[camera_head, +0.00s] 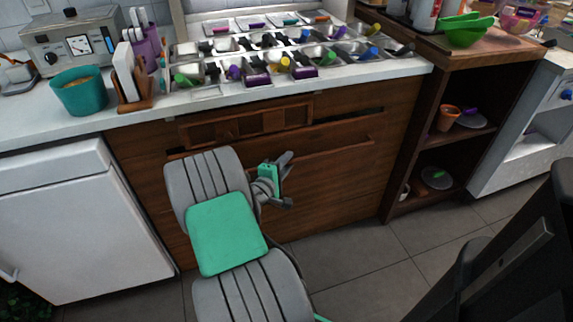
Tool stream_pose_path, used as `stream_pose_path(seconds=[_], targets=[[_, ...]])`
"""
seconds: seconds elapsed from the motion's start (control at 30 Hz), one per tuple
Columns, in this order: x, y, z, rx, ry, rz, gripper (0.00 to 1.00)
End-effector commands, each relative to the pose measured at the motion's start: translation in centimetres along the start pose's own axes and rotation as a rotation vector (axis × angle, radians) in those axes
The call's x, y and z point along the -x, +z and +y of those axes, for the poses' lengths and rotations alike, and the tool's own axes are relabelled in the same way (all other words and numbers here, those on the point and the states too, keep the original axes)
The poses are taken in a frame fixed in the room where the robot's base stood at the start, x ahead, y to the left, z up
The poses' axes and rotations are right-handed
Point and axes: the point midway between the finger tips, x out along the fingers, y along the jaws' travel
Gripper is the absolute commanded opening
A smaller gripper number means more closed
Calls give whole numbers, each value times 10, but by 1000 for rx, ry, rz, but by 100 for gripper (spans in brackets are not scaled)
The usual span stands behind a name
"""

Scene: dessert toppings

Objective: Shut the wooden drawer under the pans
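The wooden drawer (330,146) is in the brown cabinet front, below the counter with the pans (262,62). Its top edge appears to stand out from the cabinet, with a dark gap above it at the right. How far it is out is hard to tell. My gripper (287,180) is in front of the drawer and a little below its top edge. Its two fingers are spread apart and point to the right, with nothing seen between them. Whether it touches the wood cannot be told. My arm hides the drawer's lower left part.
A white appliance (80,225) stands left of the cabinet, and an open shelf unit (455,150) stands to its right. A teal pot (78,92) and a wooden rack (135,100) are on the counter. The tiled floor (360,250) is clear right of my arm. A dark object (510,260) fills the lower right corner.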

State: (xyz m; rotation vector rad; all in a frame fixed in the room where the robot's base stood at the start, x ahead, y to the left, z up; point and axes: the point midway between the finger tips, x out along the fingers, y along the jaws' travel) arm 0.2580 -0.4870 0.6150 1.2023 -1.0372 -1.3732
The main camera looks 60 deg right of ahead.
Motion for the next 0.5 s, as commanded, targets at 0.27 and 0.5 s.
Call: stream_pose_path(seconds=[0.27,0.5], targets=[[0,0,0,-1,-1,1,16],[1,0,0,-1,-1,1,0]])
